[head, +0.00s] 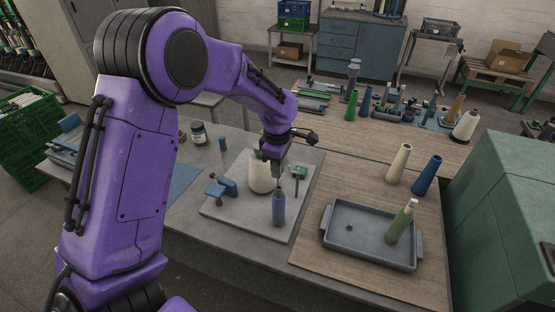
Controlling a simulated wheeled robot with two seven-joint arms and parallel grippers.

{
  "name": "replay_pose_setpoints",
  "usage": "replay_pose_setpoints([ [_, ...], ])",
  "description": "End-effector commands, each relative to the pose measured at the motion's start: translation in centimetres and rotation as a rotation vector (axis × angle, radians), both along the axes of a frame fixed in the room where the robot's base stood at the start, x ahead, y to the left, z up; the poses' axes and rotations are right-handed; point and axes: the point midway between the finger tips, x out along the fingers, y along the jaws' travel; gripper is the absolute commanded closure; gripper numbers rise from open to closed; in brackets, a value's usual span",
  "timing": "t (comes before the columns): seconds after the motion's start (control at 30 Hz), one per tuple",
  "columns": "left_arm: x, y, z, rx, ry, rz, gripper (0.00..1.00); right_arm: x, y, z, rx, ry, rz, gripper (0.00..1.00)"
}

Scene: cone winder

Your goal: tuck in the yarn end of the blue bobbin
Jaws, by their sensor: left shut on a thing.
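Whether the bobbin's foot touches the plate I cannot tell. Its yarn end is too small to make out. My right gripper is not in view.
The grey plate (226,222) also holds a cream cylinder (259,183) close behind the bobbin, a blue clamp (224,187) and a small green part (300,173). A grey tray (345,248) with a green cone (401,223) stands right. Cream (399,162) and blue (426,175) cones stand behind it.

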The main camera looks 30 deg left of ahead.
Motion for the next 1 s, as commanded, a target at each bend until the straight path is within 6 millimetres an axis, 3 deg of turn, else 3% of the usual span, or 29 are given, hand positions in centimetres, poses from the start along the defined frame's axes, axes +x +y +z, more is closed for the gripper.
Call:
replay_pose_setpoints([
  [0.3, -0.1, -0.1, -3.2, 0.000, 0.002, -0.005, 1.00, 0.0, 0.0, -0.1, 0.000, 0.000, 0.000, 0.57],
  [1.0, 0.1, -0.3, -3.7, 0.000, 0.000, -0.006, 1.00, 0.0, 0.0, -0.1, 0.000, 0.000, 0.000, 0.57],
])
